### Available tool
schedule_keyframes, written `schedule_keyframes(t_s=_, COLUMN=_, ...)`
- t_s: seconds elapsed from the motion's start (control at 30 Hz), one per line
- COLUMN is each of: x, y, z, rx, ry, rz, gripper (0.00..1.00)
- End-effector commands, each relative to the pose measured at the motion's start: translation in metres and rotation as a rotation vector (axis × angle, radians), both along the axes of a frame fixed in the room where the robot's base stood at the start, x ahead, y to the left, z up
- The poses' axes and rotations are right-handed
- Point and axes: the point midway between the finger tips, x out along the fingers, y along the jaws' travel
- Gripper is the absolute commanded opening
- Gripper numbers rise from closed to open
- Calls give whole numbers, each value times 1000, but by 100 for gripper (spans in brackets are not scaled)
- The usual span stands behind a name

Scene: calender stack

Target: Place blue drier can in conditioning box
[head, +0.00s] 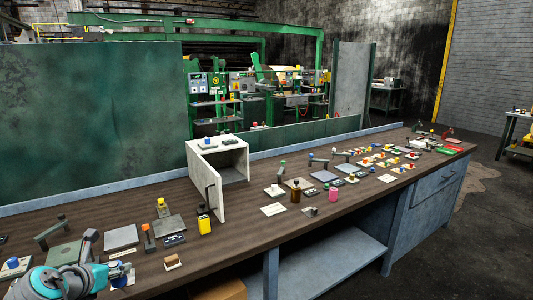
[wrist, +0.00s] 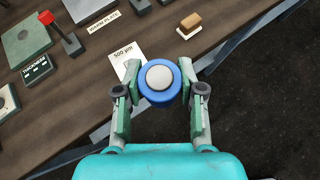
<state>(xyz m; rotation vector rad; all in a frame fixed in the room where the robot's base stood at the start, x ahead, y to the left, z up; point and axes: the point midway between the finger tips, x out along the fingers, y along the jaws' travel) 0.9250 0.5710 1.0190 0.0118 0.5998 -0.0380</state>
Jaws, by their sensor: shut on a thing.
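A blue drier can (wrist: 146,92) with a pale round top is between the fingers of my gripper (wrist: 160,90) in the wrist view. The gripper is shut on it, and the can is upright, seen from above. In the head view my gripper (head: 122,274) is at the lower left, by the front edge of the bench; the can is small there and partly hidden by the fingers. The white box (head: 203,153), apparently the conditioning box, stands further right on the bench. Its front is open and its door (head: 218,199) is swung outward.
A "500 µm" card (wrist: 125,57) lies beside the can. Many small items crowd the bench to the right.

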Motion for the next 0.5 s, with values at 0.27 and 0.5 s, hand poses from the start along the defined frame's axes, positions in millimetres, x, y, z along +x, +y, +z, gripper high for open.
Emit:
schedule_keyframes(t_s=0.27, x=15, y=-30, z=-18, rx=-2, ry=4, rz=-13, gripper=0)
schedule_keyframes(t_s=0.5, x=32, y=-72, z=-41, rx=-6, ry=9, rz=-28, gripper=0)
